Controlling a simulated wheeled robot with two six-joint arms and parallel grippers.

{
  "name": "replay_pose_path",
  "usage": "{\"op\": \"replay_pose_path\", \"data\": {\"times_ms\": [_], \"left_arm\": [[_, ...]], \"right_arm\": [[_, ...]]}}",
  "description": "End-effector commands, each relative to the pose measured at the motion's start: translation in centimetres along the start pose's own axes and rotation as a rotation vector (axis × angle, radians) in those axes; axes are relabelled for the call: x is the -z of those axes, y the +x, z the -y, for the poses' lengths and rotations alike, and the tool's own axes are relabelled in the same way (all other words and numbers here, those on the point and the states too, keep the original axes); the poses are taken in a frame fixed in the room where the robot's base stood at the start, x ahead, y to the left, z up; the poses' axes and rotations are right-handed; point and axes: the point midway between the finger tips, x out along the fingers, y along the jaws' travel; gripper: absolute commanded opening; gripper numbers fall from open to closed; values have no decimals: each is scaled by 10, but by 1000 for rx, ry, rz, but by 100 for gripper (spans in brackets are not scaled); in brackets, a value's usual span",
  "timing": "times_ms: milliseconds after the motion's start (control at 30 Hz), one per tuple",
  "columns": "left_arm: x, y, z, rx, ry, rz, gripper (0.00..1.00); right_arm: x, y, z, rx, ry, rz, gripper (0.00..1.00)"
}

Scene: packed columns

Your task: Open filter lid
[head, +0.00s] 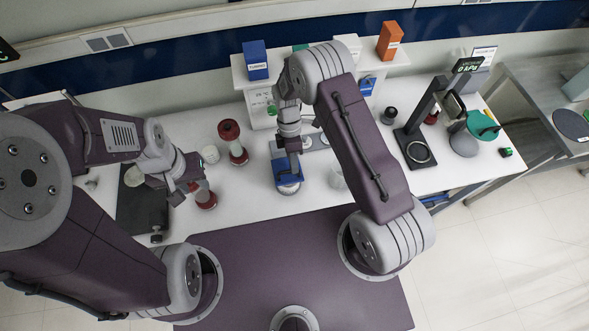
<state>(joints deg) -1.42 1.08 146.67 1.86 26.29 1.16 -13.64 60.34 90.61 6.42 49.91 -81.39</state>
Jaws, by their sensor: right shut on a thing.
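My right gripper (291,152) reaches down from above at the middle of the white bench and is shut on a blue part (284,174). This part stands over a round, pale metallic piece at its foot; I cannot tell whether it is the filter lid or its holder. The fingertips are mostly hidden by the wrist. My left gripper (188,187) is low at the left of the bench, beside a small red-based piece (206,199). I cannot tell whether its fingers touch that piece or how far apart they are.
A taller red column (233,140) and a white round cap (210,154) stand behind my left gripper. A dark stand (418,150) is at the right. A shelf at the back bears a blue box (255,60) and an orange box (390,41). The right front bench is fairly clear.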

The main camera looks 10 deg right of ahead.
Motion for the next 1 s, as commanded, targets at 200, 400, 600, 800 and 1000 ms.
{"op": "replay_pose_path", "data": {"times_ms": [200, 400, 600, 800, 1000], "left_arm": [[-4, 36, 1, 0, 0, 0, 36], [-6, 59, 1, 0, 0, 0, 36], [-7, 65, 1, 0, 0, 0, 36], [-7, 63, 1, 0, 0, 0, 36], [-7, 63, 1, 0, 0, 0, 36]], "right_arm": [[0, -8, -16, 163, 1, -3, 0], [1, -20, -22, 273, 1, -2, 0], [0, -29, -21, 317, 0, -1, 0], [0, -31, -20, 320, 0, 0, 0], [0, -31, -20, 321, 0, 0, 33]]}}
